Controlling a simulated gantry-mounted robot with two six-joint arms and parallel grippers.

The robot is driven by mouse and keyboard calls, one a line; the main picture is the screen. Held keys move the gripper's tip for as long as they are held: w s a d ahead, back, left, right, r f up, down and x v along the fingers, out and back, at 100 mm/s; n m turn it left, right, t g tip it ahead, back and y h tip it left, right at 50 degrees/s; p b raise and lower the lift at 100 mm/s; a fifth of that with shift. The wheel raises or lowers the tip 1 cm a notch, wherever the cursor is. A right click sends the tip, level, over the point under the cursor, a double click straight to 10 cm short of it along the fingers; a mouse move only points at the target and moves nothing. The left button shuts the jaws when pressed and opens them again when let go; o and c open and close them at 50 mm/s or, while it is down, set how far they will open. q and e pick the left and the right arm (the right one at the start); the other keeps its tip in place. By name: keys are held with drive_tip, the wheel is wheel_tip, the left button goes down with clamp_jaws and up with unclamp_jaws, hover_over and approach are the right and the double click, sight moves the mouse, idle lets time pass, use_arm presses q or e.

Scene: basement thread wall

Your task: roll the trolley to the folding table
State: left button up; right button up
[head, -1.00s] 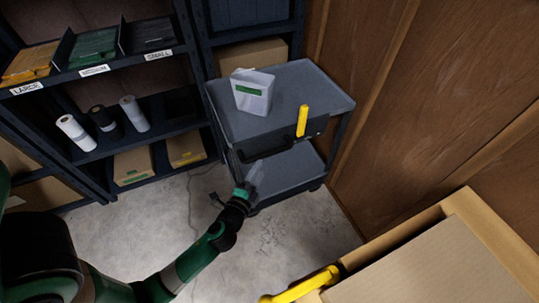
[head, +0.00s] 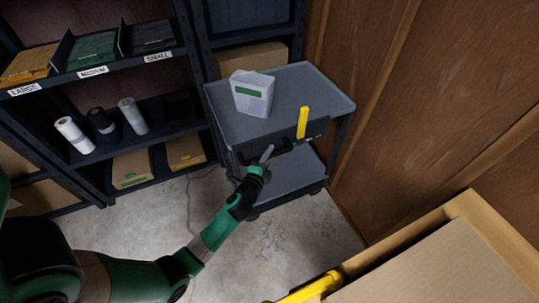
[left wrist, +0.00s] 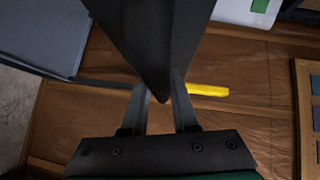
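The grey two-shelf trolley (head: 228,118) stands against the wooden wall in the head view. A dark handle (head: 246,156) runs along its near side, and a yellow upright lever (head: 303,122) rises near its right end. My left gripper (head: 267,153) is at this handle. In the left wrist view, my left gripper (left wrist: 161,98) has its fingers apart, with a dark wedge-shaped part (left wrist: 158,45) reaching between their tips. I cannot tell whether they touch it. The yellow lever (left wrist: 208,90) is just right of them. I cannot identify the folding table. My right gripper is not in view.
A white box with a green label (head: 252,92) stands on the trolley's top. Dark shelving (head: 85,75) with rolls and cartons is at left. A wood-edged surface with a brown panel (head: 450,262) and a yellow part (head: 308,289) are at lower right. Concrete floor (head: 285,235) is clear.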

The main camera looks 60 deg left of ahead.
use_arm(q)
clamp_jaws()
idle(1.0)
